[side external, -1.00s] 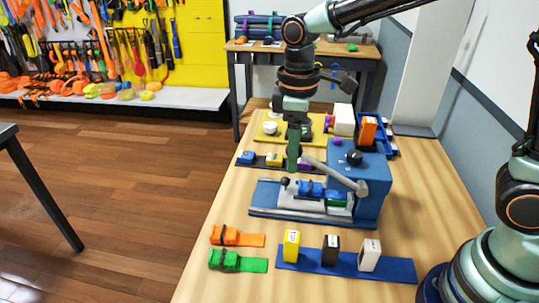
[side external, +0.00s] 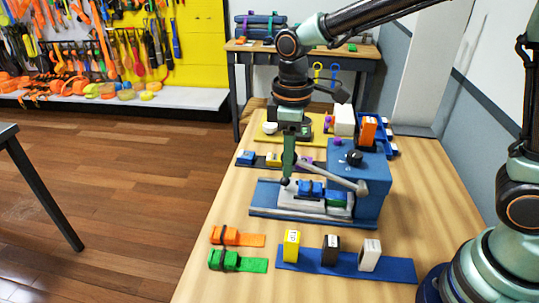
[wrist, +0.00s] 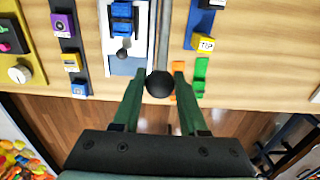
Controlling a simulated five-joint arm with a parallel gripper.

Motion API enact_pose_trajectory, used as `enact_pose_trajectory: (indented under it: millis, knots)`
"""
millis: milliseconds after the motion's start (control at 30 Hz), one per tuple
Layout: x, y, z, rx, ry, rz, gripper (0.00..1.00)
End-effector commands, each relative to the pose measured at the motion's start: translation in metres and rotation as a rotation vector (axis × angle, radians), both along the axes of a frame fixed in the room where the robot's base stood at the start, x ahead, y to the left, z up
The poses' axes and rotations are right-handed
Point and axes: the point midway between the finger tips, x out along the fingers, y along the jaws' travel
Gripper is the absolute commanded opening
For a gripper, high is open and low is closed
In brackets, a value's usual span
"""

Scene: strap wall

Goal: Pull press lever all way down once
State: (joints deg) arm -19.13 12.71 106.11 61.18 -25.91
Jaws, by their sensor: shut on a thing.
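The press (side external: 372,178) is a blue block on a blue base with a pale bed. Its grey lever (side external: 335,176) slopes up and left from a pivot on the block. My gripper (side external: 288,172) is at the lever's free end, above the left part of the bed. In the wrist view, the lever's black ball knob (wrist: 159,84) sits between my two green fingers (wrist: 159,76), and my gripper is shut on it. In the side view the fingers hide the knob. A blue strap bundle (side external: 310,188) lies on the bed under the lever.
A blue rack (side external: 345,265) with yellow, black and white blocks stands in front. Orange (side external: 232,236) and green (side external: 235,260) straps lie at front left. A dark strip with small blocks (side external: 247,157) and a yellow board (side external: 268,140) lie behind the press.

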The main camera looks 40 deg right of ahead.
Motion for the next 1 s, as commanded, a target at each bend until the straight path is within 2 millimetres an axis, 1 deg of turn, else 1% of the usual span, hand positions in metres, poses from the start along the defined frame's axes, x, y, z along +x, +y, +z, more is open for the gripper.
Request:
enact_pose_trajectory:
  millis: [200, 667, 1000]
  knots:
    - [0.003, 0.003, -0.012, -0.001, 0.002, 0.0, 0.11]
    - [0.005, 0.005, -0.015, 0.0, -0.001, 0.001, 0.11]
    - [0.007, 0.008, -0.036, -0.001, 0.001, 0.0, 0.11]
